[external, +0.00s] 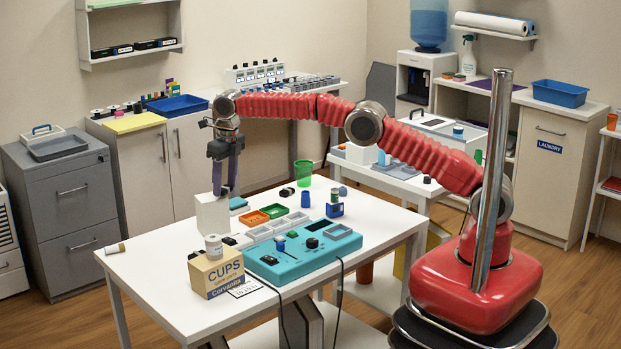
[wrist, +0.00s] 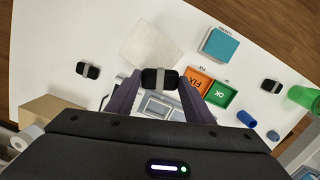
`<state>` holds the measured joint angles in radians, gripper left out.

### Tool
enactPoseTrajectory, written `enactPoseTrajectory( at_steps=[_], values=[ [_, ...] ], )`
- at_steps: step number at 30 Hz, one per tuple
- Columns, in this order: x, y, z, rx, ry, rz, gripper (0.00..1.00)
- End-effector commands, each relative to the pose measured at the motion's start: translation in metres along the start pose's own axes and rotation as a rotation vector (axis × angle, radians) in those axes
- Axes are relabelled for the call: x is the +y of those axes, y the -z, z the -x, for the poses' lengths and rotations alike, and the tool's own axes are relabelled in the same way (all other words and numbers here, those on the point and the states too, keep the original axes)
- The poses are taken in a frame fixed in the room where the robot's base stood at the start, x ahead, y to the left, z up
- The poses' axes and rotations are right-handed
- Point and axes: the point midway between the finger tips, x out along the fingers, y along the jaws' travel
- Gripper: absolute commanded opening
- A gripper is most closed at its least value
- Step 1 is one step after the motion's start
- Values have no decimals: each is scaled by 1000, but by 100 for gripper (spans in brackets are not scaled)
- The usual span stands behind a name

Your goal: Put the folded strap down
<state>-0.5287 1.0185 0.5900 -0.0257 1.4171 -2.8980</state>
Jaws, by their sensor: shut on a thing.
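A folded black strap with a grey band (wrist: 160,79) is between the fingertips of my gripper (wrist: 160,88) in the wrist view. The fingers are shut on its two ends. In the external view my gripper (external: 225,191) points down over the far left part of the white table, by the top of a white block (external: 212,216). Two similar black straps lie on the table in the wrist view, one at left (wrist: 88,70) and one at right (wrist: 271,86).
An orange FIX tray (wrist: 195,83), a green OK tray (wrist: 220,94) and a teal-topped block (wrist: 219,45) sit close by. A green cup (external: 303,172), a blue cylinder (external: 305,199), a teal control box (external: 304,253) and a CUPS carton (external: 217,275) also stand on the table (external: 160,290).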

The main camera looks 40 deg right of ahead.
Motion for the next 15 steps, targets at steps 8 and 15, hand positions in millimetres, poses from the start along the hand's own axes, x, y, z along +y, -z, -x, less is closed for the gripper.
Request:
enactPoseTrajectory(
  at_steps=[8,15],
  values=[
    [0,1,-9,-1,0,0,26],
    [0,1,-10,-1,0,0,26]
  ],
)
